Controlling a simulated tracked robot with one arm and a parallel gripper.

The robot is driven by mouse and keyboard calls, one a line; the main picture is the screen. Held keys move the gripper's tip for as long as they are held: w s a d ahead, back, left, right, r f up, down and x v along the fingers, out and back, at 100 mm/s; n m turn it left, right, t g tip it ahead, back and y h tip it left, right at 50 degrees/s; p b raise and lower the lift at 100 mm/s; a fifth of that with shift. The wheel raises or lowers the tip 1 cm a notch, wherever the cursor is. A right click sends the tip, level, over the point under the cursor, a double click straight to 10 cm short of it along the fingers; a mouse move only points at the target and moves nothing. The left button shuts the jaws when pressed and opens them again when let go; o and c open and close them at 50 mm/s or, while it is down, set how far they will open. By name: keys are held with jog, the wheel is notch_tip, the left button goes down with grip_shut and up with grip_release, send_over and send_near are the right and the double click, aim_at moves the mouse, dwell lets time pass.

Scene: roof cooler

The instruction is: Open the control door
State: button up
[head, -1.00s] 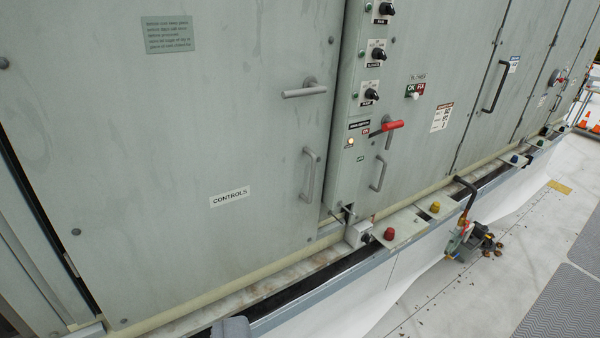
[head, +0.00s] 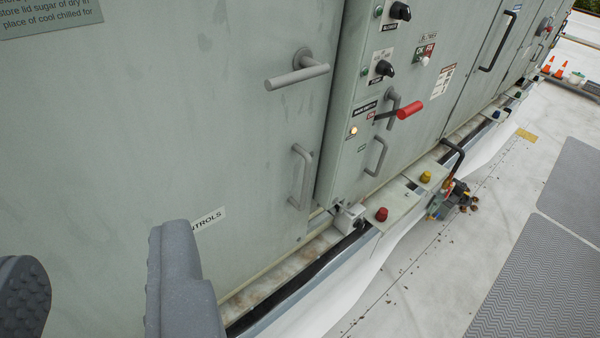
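The control door (head: 150,130) is a large grey-green panel filling the left of the head view, its right edge against the switch column, with no gap seen. Its CONTROLS label (head: 208,219) is partly hidden behind my gripper. A lever handle (head: 297,72) sticks out level near the door's right edge. A vertical pull handle (head: 302,176) is below it. My gripper (head: 100,285) is at the lower left, its two grey fingers wide apart with nothing between them. It is below and left of both handles and apart from them.
The switch column (head: 345,170) right of the door bears black knobs and a red-handled main switch (head: 408,108). A ledge below carries a red button (head: 381,214) and a yellow button (head: 425,177). Grey mats (head: 490,270) lie on the roof at right, with free floor between.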

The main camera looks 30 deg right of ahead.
aim_at(307, 185)
jog(key=w+d+f+t+h, duration=0.1)
jog(key=w+d+f+h, duration=0.1)
jog(key=w+d+f, duration=0.5)
jog(key=w+d+f+t+h, duration=0.1)
jog(key=w+d+f+h, duration=0.15)
jog(key=w+d, duration=0.85)
jog(key=w+d+f+n+y, duration=0.1)
jog(key=d+f+y, duration=0.15)
jog(key=f, duration=0.65)
jog(key=w+d+f+y, duration=0.2)
jog(key=d+f, duration=0.1)
jog(key=f, duration=0.5)
jog(key=w+d+f+n+y, duration=0.1)
jog(key=d+f+y, duration=0.15)
jog(key=f, duration=0.65)
jog(key=w, duration=0.4)
jog(key=w+a, duration=0.1)
jog(key=w, duration=0.4)
jog(key=w+a, duration=0.1)
jog(key=w, duration=0.3)
jog(key=shift+w+a+p, duration=0.15)
jog(key=shift+w+p, duration=0.05)
jog(key=shift+p, duration=0.15)
